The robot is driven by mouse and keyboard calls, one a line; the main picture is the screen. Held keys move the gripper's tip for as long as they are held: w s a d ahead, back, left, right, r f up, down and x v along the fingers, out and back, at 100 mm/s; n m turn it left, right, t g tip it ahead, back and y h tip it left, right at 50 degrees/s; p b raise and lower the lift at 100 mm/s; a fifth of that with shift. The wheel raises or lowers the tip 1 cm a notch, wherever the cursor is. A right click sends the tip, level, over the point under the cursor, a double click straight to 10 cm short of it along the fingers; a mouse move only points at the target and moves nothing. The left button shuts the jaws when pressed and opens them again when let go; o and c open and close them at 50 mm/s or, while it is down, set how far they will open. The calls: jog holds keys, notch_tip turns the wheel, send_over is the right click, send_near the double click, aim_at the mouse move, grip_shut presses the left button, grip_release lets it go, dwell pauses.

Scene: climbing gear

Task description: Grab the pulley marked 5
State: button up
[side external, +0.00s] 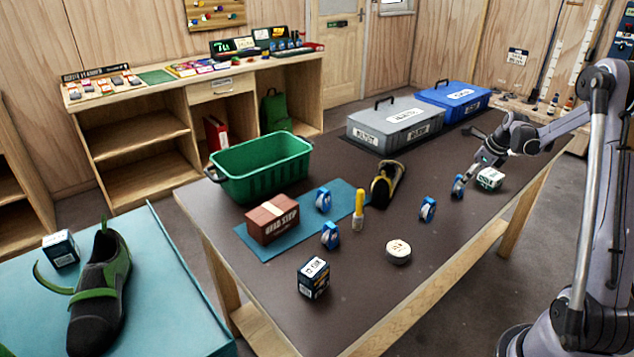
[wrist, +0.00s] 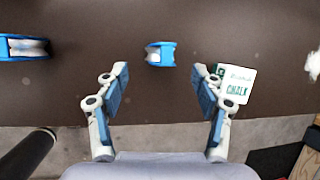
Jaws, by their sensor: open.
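Several blue pulleys stand on the dark table. One pulley (side external: 458,187) is close to my gripper (side external: 476,162); another (side external: 428,209) is nearer the table's middle. Two more, one pulley (side external: 323,200) and a second pulley (side external: 330,236), are by the blue-green mat. I cannot read a number on any of them. In the wrist view, my gripper (wrist: 161,72) is open and empty, with a small blue pulley (wrist: 160,54) centred just beyond the fingertips. It appears apart from both fingers. Another pulley (wrist: 22,47) is at the left edge.
A white chalk box (wrist: 237,85) lies close beside the right finger; it also shows in the side view (side external: 490,178). Cases (side external: 396,124) stand behind.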

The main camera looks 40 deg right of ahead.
jog(key=shift+x, duration=3.35)
jog(key=shift+s, duration=0.15)
jog(key=c, duration=1.4)
